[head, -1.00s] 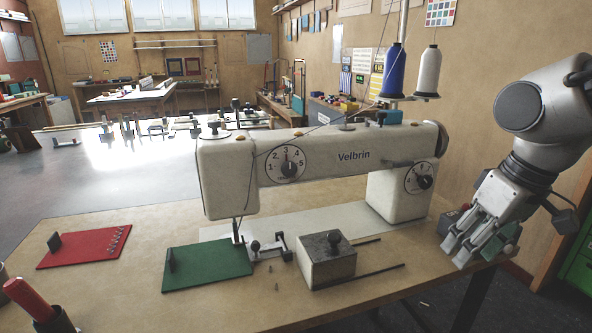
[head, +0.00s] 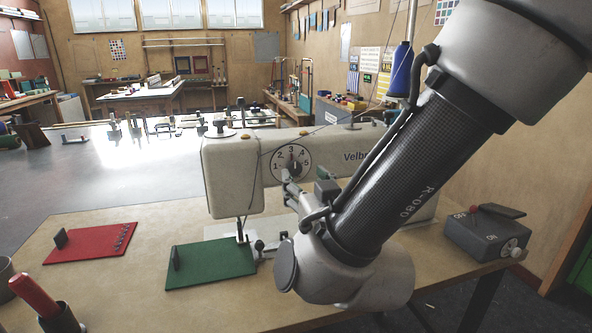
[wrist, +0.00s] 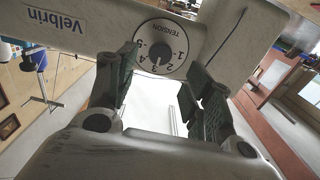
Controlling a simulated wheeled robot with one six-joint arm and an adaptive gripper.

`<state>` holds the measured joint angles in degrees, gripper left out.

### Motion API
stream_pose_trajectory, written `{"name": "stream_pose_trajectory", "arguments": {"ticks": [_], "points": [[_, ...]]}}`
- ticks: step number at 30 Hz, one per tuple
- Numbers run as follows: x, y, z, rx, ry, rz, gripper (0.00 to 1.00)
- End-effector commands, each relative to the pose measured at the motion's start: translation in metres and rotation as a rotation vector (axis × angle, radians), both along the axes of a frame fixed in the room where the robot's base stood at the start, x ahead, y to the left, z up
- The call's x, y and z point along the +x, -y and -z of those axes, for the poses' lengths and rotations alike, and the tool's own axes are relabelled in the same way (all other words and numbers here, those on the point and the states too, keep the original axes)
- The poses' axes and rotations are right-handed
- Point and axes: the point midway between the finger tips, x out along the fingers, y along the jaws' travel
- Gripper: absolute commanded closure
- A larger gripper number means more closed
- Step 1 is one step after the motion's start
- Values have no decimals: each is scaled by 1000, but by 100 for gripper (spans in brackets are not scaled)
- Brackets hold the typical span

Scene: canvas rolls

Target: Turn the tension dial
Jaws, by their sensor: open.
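The tension dial (head: 291,163) is a white disc with numbers and a dark knob on the front of the white Velbrin sewing machine (head: 232,172). My gripper (head: 291,183) is just in front of and below the dial in the head view. In the wrist view my gripper (wrist: 158,72) is open, its green-padded fingers on either side of the knob. I see no clear contact. My arm hides the right part of the machine.
A red-handled tool (head: 36,298) stands in a dark cup at the front left. A grey box with a lever (head: 487,236) sits at the table's right edge.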

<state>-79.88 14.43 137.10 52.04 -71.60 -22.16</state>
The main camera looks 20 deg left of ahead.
Motion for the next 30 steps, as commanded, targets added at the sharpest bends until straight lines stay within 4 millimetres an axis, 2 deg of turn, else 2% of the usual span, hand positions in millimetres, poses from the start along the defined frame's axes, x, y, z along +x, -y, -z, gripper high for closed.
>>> {"name": "stream_pose_trajectory", "arguments": {"ticks": [6, 12, 23, 30], "points": [[32, -18, 0, 1, -1, 3, 48], [54, -32, 0, 1, -1, 1, 48], [60, -36, 0, 0, -1, -1, 48], [60, -36, 0, 0, -1, -1, 92]]}}
